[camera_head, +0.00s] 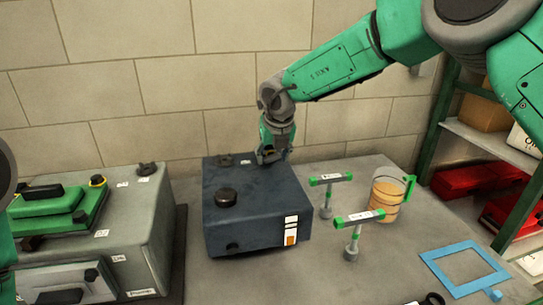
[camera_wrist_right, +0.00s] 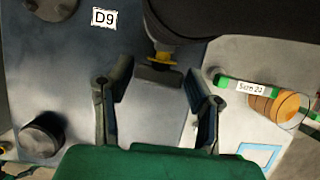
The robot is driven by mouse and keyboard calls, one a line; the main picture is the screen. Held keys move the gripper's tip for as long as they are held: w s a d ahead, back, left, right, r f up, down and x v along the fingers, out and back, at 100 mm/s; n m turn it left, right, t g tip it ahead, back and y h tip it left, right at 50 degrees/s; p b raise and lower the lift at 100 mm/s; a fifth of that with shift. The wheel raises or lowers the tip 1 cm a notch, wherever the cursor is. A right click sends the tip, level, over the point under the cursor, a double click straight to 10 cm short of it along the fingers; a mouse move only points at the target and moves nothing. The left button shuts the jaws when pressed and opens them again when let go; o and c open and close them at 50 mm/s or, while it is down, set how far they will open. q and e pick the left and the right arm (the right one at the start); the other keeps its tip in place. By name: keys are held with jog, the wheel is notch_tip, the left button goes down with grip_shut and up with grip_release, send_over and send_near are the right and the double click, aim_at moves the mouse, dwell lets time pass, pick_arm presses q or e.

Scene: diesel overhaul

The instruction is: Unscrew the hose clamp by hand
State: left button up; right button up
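A dark blue box (camera_head: 228,225) stands on the bench in the head view, with a black round cap (camera_head: 226,195) on top. My right gripper (camera_head: 270,151) is lowered over the box's back right corner. In the right wrist view its two fingers (camera_wrist_right: 159,78) are spread open. A dark grey blocky piece with a yellow band (camera_wrist_right: 158,72) lies between the fingertips, with a gap on both sides. It may be the hose clamp; I cannot tell for sure. In the head view the gripper hides that spot. My left gripper is out of view.
Two T-handled tools (camera_head: 326,195) (camera_head: 354,236) stand right of the box, beside a jug of amber liquid (camera_head: 386,197). A blue frame (camera_head: 463,271) lies front right. A grey engine block (camera_head: 143,225) with green parts stands left. Shelves (camera_head: 480,136) are at the right.

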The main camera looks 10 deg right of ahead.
jog(key=shift+d, duration=0.15)
jog(key=c, duration=0.5)
jog(key=shift+a+h, duration=0.3)
jog(key=shift+a+r+n+h+p, duration=0.1)
jog(key=shift+a+n+h+p, duration=0.2)
jog(key=shift+h+p, duration=0.6)
jog(key=shift+h, duration=0.7)
jog(key=shift+d+n+h, duration=0.1)
jog(key=shift+n+h, duration=0.2)
jog(key=shift+h, duration=0.5)
jog(key=o, duration=1.2)
jog(key=shift+c, duration=0.2)
